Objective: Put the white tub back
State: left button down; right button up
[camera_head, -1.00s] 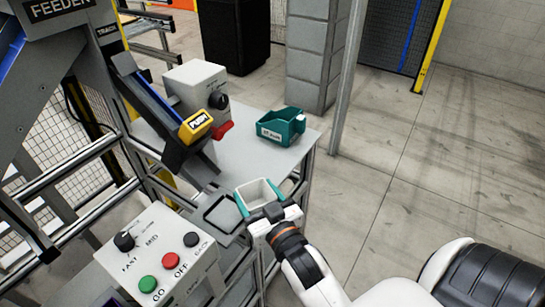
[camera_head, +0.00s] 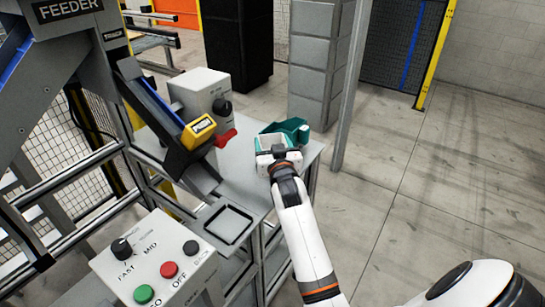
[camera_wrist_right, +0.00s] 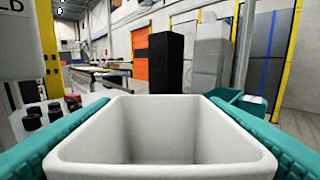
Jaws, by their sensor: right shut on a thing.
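My right gripper (camera_head: 275,152) is shut on the white tub (camera_head: 273,142), one teal finger on each side of it. In the right wrist view, the tub (camera_wrist_right: 160,160) fills the lower middle, upright, and its visible inside looks empty. In the head view, the tub is beyond the wrist and partly hidden by it, in front of the teal bin (camera_head: 297,127). I cannot tell how high it is above the table. The square grey tray (camera_head: 229,224) at the table's near end is empty. My left gripper is not in view.
The grey table (camera_head: 238,180) has bare room between tray and bin. The feeder chute with its yellow PUSH flap (camera_head: 199,131) and a grey knob box (camera_head: 203,92) stand to the left. A button panel (camera_head: 158,260) is at front left. A post (camera_head: 351,90) rises behind the table.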

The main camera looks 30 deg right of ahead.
notch_tip(320, 180, down, 4)
jog(key=shift+r, duration=0.25)
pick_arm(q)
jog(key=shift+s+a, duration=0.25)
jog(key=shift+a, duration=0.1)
pick_arm(e)
jog(key=shift+f, duration=0.15)
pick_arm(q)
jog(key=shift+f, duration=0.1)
pick_arm(e)
jog(key=shift+f, duration=0.2)
jog(key=o, duration=1.1)
jog(key=shift+c, duration=0.2)
jog(key=shift+r, duration=0.1)
